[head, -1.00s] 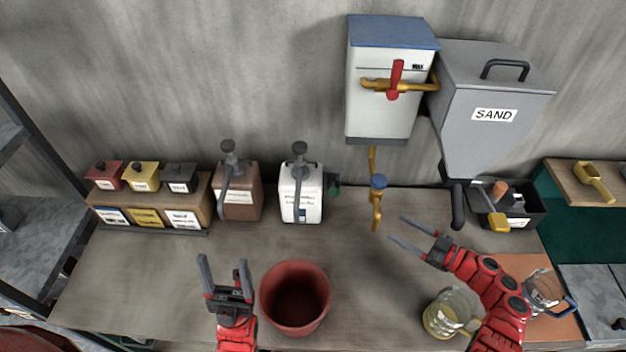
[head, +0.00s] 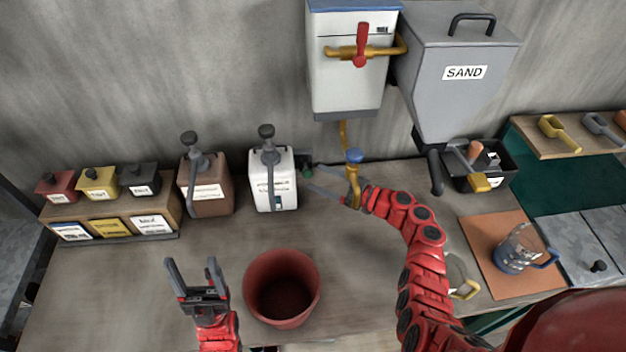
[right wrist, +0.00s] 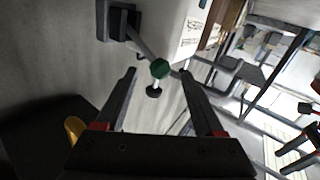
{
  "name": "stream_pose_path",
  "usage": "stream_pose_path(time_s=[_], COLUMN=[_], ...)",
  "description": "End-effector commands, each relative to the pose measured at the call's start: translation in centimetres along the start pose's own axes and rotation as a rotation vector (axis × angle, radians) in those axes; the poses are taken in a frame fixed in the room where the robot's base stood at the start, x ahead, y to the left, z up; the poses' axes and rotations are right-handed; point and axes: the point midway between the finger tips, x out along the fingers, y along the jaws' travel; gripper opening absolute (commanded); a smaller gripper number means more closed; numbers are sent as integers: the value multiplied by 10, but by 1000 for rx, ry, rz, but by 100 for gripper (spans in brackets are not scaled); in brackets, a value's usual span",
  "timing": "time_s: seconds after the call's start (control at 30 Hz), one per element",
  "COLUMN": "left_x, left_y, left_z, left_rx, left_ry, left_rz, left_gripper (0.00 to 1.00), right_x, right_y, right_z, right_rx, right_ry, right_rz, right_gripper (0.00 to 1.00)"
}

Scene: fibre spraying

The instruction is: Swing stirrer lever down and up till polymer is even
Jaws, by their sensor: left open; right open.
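The white pump container (head: 262,196) stands against the back wall. A small lever with a green knob (head: 307,173) sits at its right side, on a dark mount. In the right wrist view the green knob (right wrist: 160,68) appears between the two fingertips, with a grey rod running up to the dark mount (right wrist: 121,22). My right gripper (head: 314,178) is open, its fingers reaching left at the knob; contact cannot be told. My left gripper (head: 192,268) is open and empty above the table, left of the red bucket (head: 283,262). The polymer inside is hidden.
A yellow tap with a blue handle (head: 354,157) is close to my right gripper. A brown pump container (head: 206,196) stands left of the white one. The sand hopper (head: 460,85) hangs at the right. A glass jug (head: 518,250) stands on an orange mat.

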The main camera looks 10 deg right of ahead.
Motion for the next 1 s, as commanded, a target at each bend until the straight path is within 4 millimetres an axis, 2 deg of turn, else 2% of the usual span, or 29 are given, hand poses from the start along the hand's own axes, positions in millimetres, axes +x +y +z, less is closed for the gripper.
stream_pose_path(time_s=[0.03,0.2,0.57,0.93,1.0], left_x=[-8,-15,-15,-15,-15], left_y=[0,1,1,1,1], left_z=[1,2,2,2,2], left_rx=[0,0,0,0,0], left_ry=[0,0,0,0,0], left_rz=[0,0,0,0,0], left_gripper=[69,69,69,69,69], right_x=[8,25,30,30,30], right_y=[0,0,0,0,0], right_z=[4,2,0,0,0], right_rx=[-1,-1,-1,0,0], right_ry=[1,0,0,0,0], right_rz=[1,0,0,0,0], right_gripper=[70,70,68,2,0])
